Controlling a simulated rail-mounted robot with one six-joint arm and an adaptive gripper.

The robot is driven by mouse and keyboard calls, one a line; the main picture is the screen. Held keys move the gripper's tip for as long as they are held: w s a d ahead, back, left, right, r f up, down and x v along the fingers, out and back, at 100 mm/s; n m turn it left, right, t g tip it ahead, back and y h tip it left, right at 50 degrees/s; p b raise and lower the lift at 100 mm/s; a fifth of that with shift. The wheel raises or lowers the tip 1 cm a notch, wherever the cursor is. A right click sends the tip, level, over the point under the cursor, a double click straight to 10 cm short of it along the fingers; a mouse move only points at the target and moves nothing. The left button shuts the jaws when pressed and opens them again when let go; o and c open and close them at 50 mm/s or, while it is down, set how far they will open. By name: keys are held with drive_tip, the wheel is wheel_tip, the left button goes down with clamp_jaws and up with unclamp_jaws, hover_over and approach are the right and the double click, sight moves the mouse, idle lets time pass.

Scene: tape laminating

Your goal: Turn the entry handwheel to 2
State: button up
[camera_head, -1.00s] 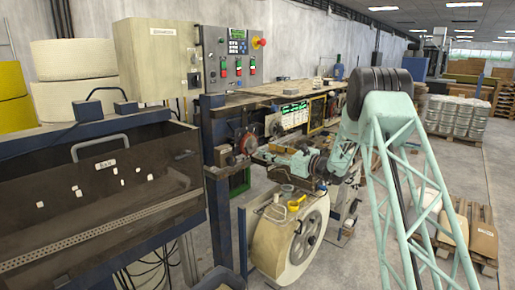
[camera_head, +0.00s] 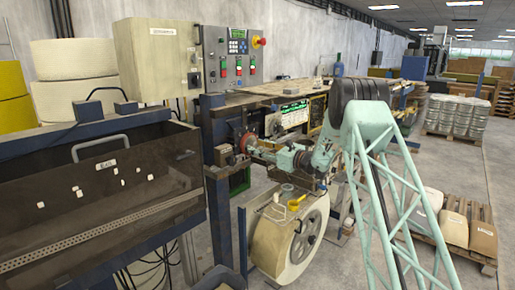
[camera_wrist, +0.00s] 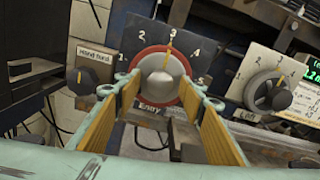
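The entry handwheel (camera_wrist: 162,75) is a grey knob in a red ring, on a dark plate marked 1 to 5 with an "Entry" label below. Its yellow pointer mark lines up with the 3. The wheel's red rim also shows in the head view (camera_head: 247,142), partly hidden by my gripper. My gripper (camera_wrist: 160,84) has its yellow-padded fingers apart, one on each side of the knob. I cannot tell whether the pads touch it. In the head view my gripper (camera_head: 262,150) reaches left up to the wheel.
A second dial (camera_wrist: 270,92) with a black knob on a white plate is to the right. A small black knob (camera_wrist: 83,79) labelled "Hand" something is close on the left. A large reel (camera_head: 290,240) stands below my arm. A green display is at the far right.

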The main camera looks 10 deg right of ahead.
drive_tip(key=shift+c, duration=0.5)
drive_tip(key=c, duration=0.7)
drive_tip(key=shift+c, duration=0.2)
drive_tip(key=shift+f+n+b, duration=0.15)
drive_tip(key=shift+n+b, duration=0.65)
drive_tip(key=shift+b, duration=0.95)
drive_tip(key=shift+n+b, duration=0.6)
drive_tip(key=shift+b, duration=0.5)
drive_tip(key=n+b, duration=0.3)
drive_tip(key=b, duration=0.3)
drive_tip(key=shift+n+b, duration=1.1)
drive_tip(key=shift+b, duration=0.5)
drive_tip(key=o, duration=0.8)
